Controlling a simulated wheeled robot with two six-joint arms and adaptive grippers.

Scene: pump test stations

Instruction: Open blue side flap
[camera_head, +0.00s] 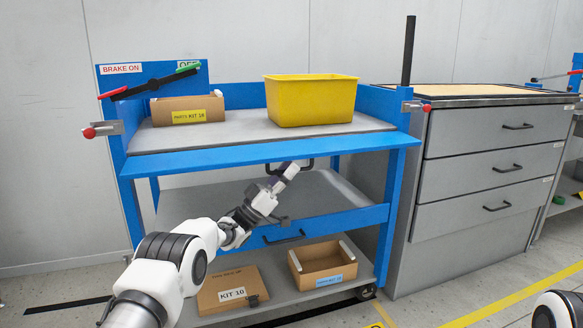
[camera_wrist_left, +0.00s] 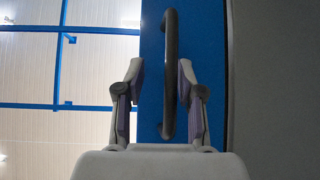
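The blue side flap (camera_head: 265,152) runs along the front edge of the cart's upper deck, sticking outward almost level. Its black handle (camera_head: 307,164) hangs beneath it. In the left wrist view the dark bar handle (camera_wrist_left: 170,80) is on the blue flap (camera_wrist_left: 152,45). My left gripper (camera_head: 289,171) is just below the flap, at the handle. In that wrist view its two fingers (camera_wrist_left: 160,72) stand apart, one on each side of the bar, with visible gaps. Whether the bar is deep between them is unclear. My right gripper is out of view.
The upper deck holds a yellow bin (camera_head: 311,101) and a cardboard kit box (camera_head: 187,108). Red-knobbed latches (camera_head: 90,132) flank the deck. A lower blue panel (camera_head: 330,221) has another handle (camera_head: 284,239). Boxes (camera_head: 322,265) sit on the bottom shelf. A grey drawer cabinet (camera_head: 480,185) stands right.

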